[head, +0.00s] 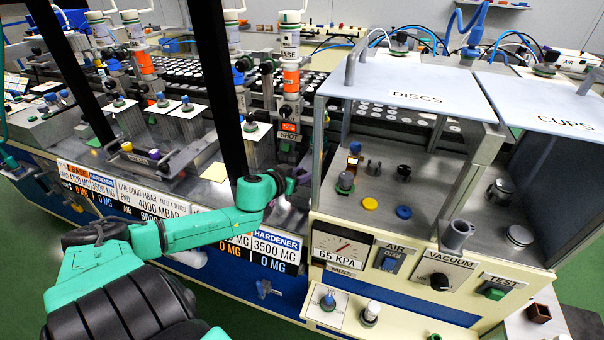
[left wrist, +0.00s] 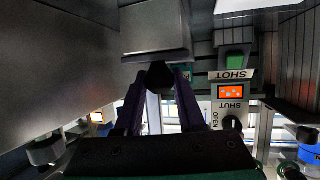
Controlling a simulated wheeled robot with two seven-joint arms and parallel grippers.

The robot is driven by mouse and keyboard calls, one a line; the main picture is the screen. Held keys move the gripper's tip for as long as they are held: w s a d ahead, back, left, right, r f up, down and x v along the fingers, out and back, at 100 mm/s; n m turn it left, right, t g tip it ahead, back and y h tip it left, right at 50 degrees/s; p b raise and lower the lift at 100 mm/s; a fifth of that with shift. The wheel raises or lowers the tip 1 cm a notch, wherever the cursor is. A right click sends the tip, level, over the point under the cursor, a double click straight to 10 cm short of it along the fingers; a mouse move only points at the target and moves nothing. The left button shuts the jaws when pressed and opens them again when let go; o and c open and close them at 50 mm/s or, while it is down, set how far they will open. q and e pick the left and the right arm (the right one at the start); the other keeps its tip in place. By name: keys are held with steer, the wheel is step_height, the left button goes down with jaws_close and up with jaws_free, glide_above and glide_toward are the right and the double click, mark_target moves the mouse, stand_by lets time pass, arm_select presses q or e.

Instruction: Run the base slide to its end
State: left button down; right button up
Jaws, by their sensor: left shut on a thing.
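My left gripper (head: 298,178) reaches in from the left to the front of the machine, below the SHOT panel (head: 288,137). In the left wrist view its two dark purple fingers (left wrist: 157,98) are shut on a dark round knob (left wrist: 160,76). The knob is at the front of a grey metal block (left wrist: 153,30). In the head view the arm hides the knob. A column marked BASE (head: 290,53), with an orange band, stands above that spot. I cannot tell how far the slide has run. My right gripper is not in view.
In the left wrist view, a green SHOT button (left wrist: 234,63), a lit orange display (left wrist: 230,92) and an OPEN/SHUT knob (left wrist: 232,122) are close beside the fingers. The DISCS cabinet (head: 415,90) stands just right of the gripper. A dark upright post (head: 222,90) is to its left.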

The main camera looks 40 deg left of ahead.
mark_target(306, 165)
arm_select(q)
steer(key=shift+w, duration=0.1)
stand_by(0.8)
steer(key=w, duration=0.1)
steer(key=w+a, duration=0.1)
steer(key=w, duration=0.1)
steer(key=shift+w+a+r, duration=0.1)
steer(key=shift+w, duration=0.1)
steer(key=shift+w+a, duration=0.1)
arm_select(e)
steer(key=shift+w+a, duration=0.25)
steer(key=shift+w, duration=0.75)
arm_select(q)
steer(key=c, duration=0.5)
jaws_free()
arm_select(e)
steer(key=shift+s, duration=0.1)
